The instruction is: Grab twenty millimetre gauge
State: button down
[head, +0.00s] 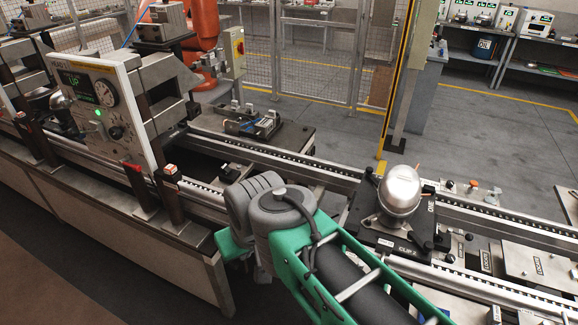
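I cannot make out any piece that is clearly marked as the twenty millimetre gauge. A dark fixture with small metal pieces (253,124) sits on a plate behind the conveyor, but I cannot read any size on it. My green arm with its grey joint reaches in from the bottom right to the middle. My gripper does not show, so I cannot see whether it holds anything.
A shiny compressor (400,190) stands on a black pallet (385,240) marked CLIP 2, right of my arm. The conveyor rail (270,158) runs across. A press station (98,100) with a lit green display stands left. A yellow-edged fence post (397,80) rises behind.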

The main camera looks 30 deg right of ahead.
aim_at(384, 246)
jog(key=k, duration=1.3)
jog(key=z, duration=0.6)
jog(key=i, duration=1.15)
jog(key=z, duration=0.35)
jog(key=k, duration=0.5)
jog(key=u, duration=1.75)
